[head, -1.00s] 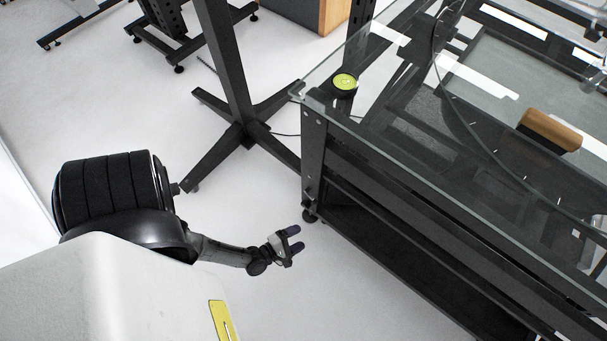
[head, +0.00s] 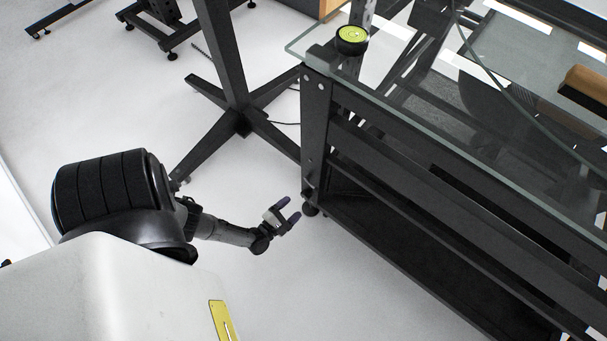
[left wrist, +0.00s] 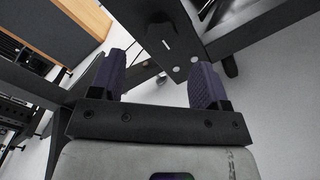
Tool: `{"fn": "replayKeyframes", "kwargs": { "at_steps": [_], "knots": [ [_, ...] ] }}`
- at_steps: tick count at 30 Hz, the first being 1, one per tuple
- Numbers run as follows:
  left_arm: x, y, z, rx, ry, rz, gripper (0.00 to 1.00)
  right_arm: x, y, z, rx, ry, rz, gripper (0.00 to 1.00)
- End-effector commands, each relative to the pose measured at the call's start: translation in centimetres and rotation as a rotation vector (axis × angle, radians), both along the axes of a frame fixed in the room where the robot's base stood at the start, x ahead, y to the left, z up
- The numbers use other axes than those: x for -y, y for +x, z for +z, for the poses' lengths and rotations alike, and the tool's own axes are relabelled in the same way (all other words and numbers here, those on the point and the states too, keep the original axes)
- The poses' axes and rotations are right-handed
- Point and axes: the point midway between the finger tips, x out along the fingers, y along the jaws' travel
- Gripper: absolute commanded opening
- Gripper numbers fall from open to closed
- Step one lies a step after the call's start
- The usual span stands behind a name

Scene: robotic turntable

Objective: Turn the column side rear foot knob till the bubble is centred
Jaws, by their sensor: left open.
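The round bubble level (head: 352,40), yellow-green in a black ring, sits on the corner of the glass table top (head: 420,134). Its bubble is too small to place surely. A black foot knob (head: 311,209) stands on the floor under the table's corner leg, on the side of the black column. My left gripper (head: 288,210) is open and empty, just left of this foot and apart from it. In the left wrist view its two purple fingers (left wrist: 158,70) are spread, with a dark foot (left wrist: 230,66) beyond the right finger. My right gripper is not in view.
The black column (head: 222,60) stands on splayed legs (head: 240,120) left of the table. The table's low black shelf (head: 420,240) runs to the right of the foot. The floor around my left gripper is clear.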

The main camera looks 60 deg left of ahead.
Motion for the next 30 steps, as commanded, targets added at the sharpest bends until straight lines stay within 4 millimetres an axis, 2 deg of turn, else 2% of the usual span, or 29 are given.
{"fn": "replayKeyframes", "kwargs": {
  "at_steps": [6, 12, 18, 27, 30],
  "knots": [
    [-1.3, 3.5, -0.1, 0.002, 0.003, -0.001, 0.69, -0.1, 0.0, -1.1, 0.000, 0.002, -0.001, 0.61],
    [-2.0, 5.4, -0.1, 0.001, 0.001, -0.001, 0.69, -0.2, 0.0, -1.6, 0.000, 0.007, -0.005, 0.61],
    [-2.2, 6.2, -0.1, -0.002, 0.001, -0.001, 0.69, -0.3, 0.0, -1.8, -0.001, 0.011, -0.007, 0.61],
    [-2.3, 6.3, 0.0, -0.001, 0.002, -0.001, 0.69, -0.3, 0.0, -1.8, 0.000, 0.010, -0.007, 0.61],
    [-2.3, 6.3, 0.0, -0.001, 0.002, -0.001, 0.61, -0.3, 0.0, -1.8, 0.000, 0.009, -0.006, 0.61]
  ]
}}
